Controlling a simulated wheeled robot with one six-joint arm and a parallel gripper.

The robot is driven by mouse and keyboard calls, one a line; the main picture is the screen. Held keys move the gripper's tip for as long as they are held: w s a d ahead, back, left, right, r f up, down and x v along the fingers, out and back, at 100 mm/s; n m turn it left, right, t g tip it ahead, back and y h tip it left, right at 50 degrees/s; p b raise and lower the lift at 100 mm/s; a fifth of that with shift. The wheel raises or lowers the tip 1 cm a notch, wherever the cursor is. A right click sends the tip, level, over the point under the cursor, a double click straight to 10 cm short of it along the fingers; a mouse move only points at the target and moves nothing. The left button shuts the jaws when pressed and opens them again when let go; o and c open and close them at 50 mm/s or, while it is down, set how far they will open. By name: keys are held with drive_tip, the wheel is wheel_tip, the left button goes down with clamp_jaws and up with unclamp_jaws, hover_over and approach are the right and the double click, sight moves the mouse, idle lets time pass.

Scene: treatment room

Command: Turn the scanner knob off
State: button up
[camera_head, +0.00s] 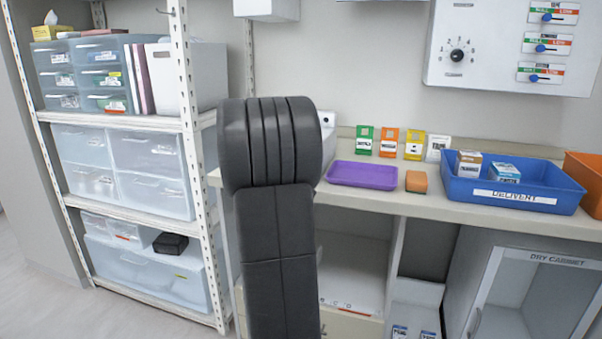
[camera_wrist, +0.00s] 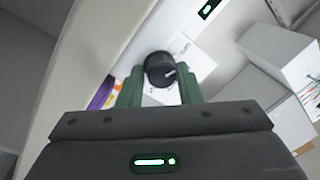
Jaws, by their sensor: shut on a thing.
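In the wrist view a round black knob (camera_wrist: 158,66) with a pale pointer mark sits on a white device (camera_wrist: 199,62). My gripper (camera_wrist: 161,88) has its two green fingers on either side of this knob and is shut on it. The mark points to the lower right in that view. In the head view my dark arm hides the gripper and the knob. A white device (camera_head: 328,140), probably the scanner, shows only as a strip at the arm's right edge on the counter. Any labels around the knob are too unclear to read.
On the counter (camera_head: 372,198) are a purple tray (camera_head: 362,175), an orange-brown block (camera_head: 416,182), several small coloured cards and a blue bin (camera_head: 513,192) holding boxes. A wall panel (camera_head: 510,45) with another knob and sliders hangs above. A shelf of drawers (camera_head: 125,122) stands left.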

drive_tip(key=o, duration=1)
drive_tip(key=v, duration=1.4)
drive_tip(key=shift+a, duration=0.1)
drive_tip(key=shift+w, duration=0.15)
drive_tip(key=x, duration=1.3)
drive_tip(key=shift+w+d, duration=0.2)
drive_tip(key=shift+w, duration=0.2)
drive_tip(key=shift+s, duration=0.1)
